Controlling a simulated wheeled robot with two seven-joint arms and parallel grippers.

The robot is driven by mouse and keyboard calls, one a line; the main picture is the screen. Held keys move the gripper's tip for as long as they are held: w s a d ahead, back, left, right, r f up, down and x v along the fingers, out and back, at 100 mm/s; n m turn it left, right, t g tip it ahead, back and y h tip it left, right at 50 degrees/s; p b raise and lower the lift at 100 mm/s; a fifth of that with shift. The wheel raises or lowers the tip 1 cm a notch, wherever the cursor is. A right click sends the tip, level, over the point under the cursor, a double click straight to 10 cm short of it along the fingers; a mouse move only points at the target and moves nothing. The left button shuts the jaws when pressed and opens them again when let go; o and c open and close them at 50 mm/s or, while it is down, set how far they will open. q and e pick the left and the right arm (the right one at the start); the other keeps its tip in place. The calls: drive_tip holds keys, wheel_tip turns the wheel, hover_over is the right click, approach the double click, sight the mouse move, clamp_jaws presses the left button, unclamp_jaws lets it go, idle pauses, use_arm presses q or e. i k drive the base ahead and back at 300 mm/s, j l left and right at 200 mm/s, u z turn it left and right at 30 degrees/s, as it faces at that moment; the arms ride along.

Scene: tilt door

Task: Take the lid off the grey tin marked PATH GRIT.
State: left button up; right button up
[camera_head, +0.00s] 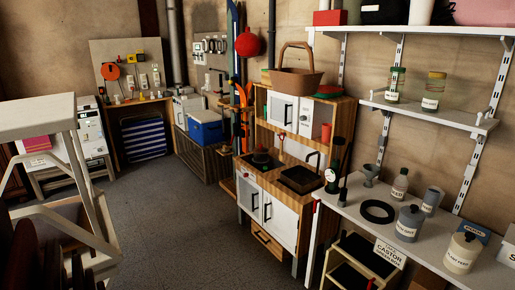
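A grey tin (409,223) with a dark top and a pale label stands on the white bench at the right in the head view. Its label is too small to read for certain. The lid appears to be on it. A cream tin (462,252) with a dark cap and a label stands in front of it to the right. A smaller grey container (432,201) stands just behind the grey tin. Neither of my grippers shows in this view.
The white bench (349,217) also holds a black ring (377,211), a labelled bottle (400,184) and a small goblet (370,175). A wall shelf (425,112) with two jars hangs above. A toy kitchen (283,218) stands to the left. Grey floor (170,225) is clear at centre-left.

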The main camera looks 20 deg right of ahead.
sight(412, 214)
drive_tip(key=l+z, duration=0.1)
drive_tip(key=z, duration=0.75)
drive_tip(key=i+l+z, duration=0.1)
drive_tip(key=z, duration=0.35)
drive_tip(key=l+z, duration=0.1)
drive_tip(key=z, duration=0.35)
drive_tip(key=i+z, duration=0.1)
drive_tip(key=z, duration=0.75)
drive_tip(key=i+z, duration=0.15)
drive_tip(key=z, duration=0.3)
